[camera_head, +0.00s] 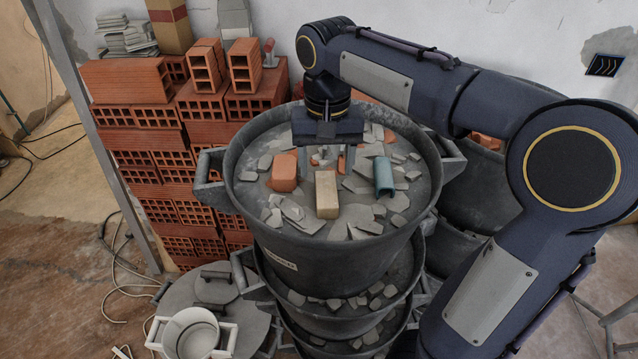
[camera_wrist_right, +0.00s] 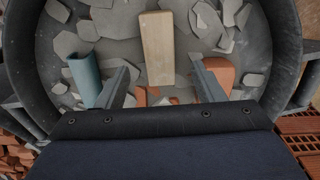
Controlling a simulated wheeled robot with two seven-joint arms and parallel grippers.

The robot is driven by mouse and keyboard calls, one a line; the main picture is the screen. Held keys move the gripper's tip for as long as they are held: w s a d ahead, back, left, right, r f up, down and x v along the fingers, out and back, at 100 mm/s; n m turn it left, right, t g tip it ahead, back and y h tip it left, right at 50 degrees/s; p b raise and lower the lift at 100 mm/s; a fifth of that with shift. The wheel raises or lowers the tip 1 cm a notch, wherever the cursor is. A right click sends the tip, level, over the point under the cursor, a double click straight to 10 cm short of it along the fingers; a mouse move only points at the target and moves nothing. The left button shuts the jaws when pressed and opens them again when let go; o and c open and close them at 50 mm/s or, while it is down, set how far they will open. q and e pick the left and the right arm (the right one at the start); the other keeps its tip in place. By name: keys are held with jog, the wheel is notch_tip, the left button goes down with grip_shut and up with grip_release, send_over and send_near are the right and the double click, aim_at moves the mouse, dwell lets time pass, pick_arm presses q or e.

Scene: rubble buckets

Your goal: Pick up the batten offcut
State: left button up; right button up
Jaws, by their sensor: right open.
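The batten offcut (camera_head: 327,194) is a pale wooden block lying on grey rubble in the top bucket (camera_head: 341,246). It also shows in the right wrist view (camera_wrist_right: 158,48), lying lengthwise ahead of the jaws. My right gripper (camera_head: 324,153) is over the bucket, pointing down, just behind the offcut in the head view. In the right wrist view its two fingers (camera_wrist_right: 162,83) are open, with the near end of the offcut between their lines and nothing gripped. Whether the fingers touch the rubble I cannot tell. My left gripper is not in view.
An orange brick piece (camera_head: 284,172) lies left of the offcut, and a teal curved piece (camera_head: 384,177) lies right of it. Grey shards surround them. The bucket's raised rim encloses everything. Stacked hollow bricks (camera_head: 140,82) stand behind on the left.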

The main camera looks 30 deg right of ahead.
aim_at(326, 188)
jog(key=f, duration=0.6)
jog(key=shift+s+f+p, duration=0.1)
jog(key=shift+s+p, duration=0.1)
jog(key=shift+p, duration=0.1)
jog(key=shift+c, duration=0.3)
jog(key=c, duration=1)
